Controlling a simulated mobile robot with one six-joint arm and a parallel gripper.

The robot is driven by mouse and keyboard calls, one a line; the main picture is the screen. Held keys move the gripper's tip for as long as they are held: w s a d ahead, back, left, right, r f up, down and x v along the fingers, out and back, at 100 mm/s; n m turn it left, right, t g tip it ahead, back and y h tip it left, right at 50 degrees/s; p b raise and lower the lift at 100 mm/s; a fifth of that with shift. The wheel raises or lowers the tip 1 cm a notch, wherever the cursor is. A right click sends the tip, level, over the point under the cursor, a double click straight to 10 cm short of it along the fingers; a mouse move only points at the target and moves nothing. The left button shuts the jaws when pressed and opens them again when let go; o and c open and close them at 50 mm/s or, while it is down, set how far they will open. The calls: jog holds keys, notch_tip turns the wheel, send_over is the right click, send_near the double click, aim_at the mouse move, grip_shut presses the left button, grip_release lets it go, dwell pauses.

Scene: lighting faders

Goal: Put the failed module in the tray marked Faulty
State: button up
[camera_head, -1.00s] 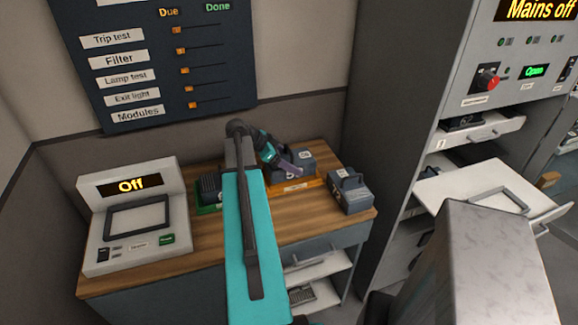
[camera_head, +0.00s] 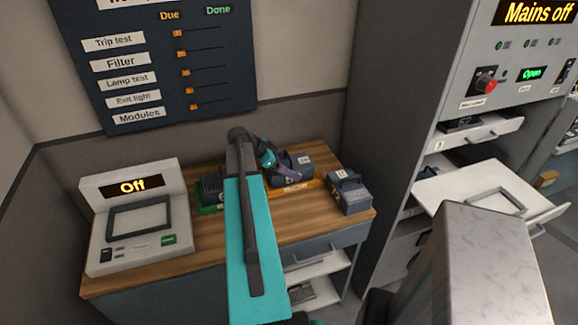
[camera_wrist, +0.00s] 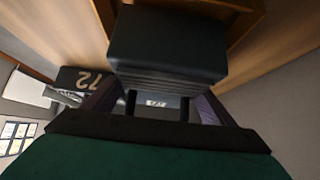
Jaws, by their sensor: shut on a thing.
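My gripper (camera_head: 289,172) is shut on a dark grey module (camera_head: 297,164) at the orange tray (camera_head: 308,186) on the wooden bench. In the wrist view the held module (camera_wrist: 165,48) sits between the two purple-grey fingers (camera_wrist: 158,104), with a handle and a small pale label near them. The orange tray has a white label on its front, too small to read. I cannot tell whether the module touches the tray floor. A green tray (camera_head: 207,209) to the left holds a dark ribbed module (camera_head: 210,187), partly hidden by my arm.
Another grey module (camera_head: 350,192) with a handle stands on the bench at the right. A tester (camera_head: 135,218) reading Off stands at the left. The cabinet (camera_head: 475,75) reads Mains off, with drawers pulled out. Bare bench (camera_head: 285,230) lies in front of the trays.

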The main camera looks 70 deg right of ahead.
jog(key=shift+f, duration=0.2)
jog(key=shift+f, duration=0.15)
jog(key=o, duration=1.8)
jog(key=shift+c, duration=0.2)
jog(key=shift+w+a+r, duration=0.25)
jog(key=shift+w+r, duration=0.05)
jog(key=shift+r, duration=0.1)
jog(key=b+v, duration=0.4)
jog(key=v, duration=0.7)
